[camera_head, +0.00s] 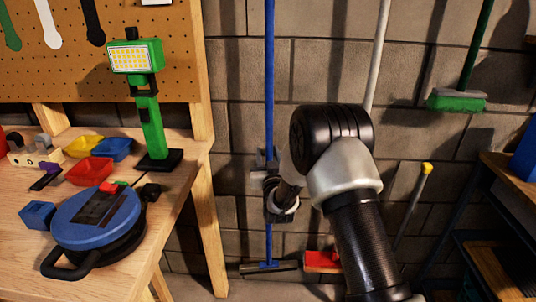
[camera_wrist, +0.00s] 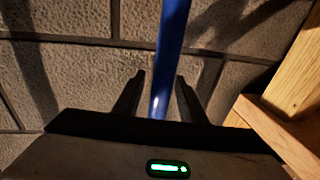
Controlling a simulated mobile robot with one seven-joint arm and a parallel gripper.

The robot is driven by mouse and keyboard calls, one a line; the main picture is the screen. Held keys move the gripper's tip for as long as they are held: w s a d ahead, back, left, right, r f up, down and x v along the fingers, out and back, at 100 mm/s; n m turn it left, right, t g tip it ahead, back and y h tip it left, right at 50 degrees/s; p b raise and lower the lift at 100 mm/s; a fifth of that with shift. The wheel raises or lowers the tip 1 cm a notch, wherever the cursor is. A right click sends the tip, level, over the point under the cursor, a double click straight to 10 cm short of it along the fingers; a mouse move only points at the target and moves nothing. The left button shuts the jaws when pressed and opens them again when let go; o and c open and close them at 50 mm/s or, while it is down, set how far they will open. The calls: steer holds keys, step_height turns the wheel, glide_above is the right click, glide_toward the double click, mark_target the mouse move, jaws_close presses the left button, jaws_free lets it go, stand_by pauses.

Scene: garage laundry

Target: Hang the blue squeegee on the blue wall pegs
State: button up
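The blue squeegee (camera_head: 270,75) stands upright along the block wall, its long blue handle running out of the top of the head view. Its wide dark head (camera_head: 268,267) is low down, near the floor. My gripper (camera_head: 267,165) is at the handle's lower half. In the wrist view, the blue handle (camera_wrist: 168,45) passes between the two dark fingers of my gripper (camera_wrist: 160,80), with a gap visible beside it, so the fingers look open around it. The blue wall pegs are not in view.
A wooden workbench (camera_head: 196,140) stands left, with a green work lamp (camera_head: 150,120) and a blue cable reel (camera_head: 97,217). A white pole (camera_head: 379,50), a green broom (camera_head: 457,100) and a yellow-tipped stick (camera_head: 413,205) are right. A dark-framed shelf (camera_head: 450,250) stands far right.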

steer(key=shift+f, duration=0.15)
steer(key=s+d+p, duration=0.2)
steer(key=s+d, duration=0.1)
steer(key=s, duration=1.4)
steer(key=s+d+r+g, duration=0.1)
steer(key=d+r+g, duration=0.2)
steer(key=r, duration=0.3)
steer(key=s+d+r+g, duration=0.2)
steer(key=d+r+g, duration=0.1)
steer(key=r, duration=0.3)
steer(key=s+d+r+m+g+h, duration=0.1)
steer(key=s+d+r+g, duration=0.15)
steer(key=s, duration=0.65)
steer(key=s+d+r+g+h+p, duration=0.1)
steer(key=s+d+g, duration=0.15)
steer(key=s, duration=0.65)
steer(key=s+d+r+m+g+h, duration=0.1)
steer(key=s+d+r+g, duration=0.15)
steer(key=s, duration=0.65)
step_height(320, 180, up, 24)
steer(key=p, duration=2.5)
steer(key=shift+d+r+t, duration=0.2)
steer(key=shift+t, duration=0.15)
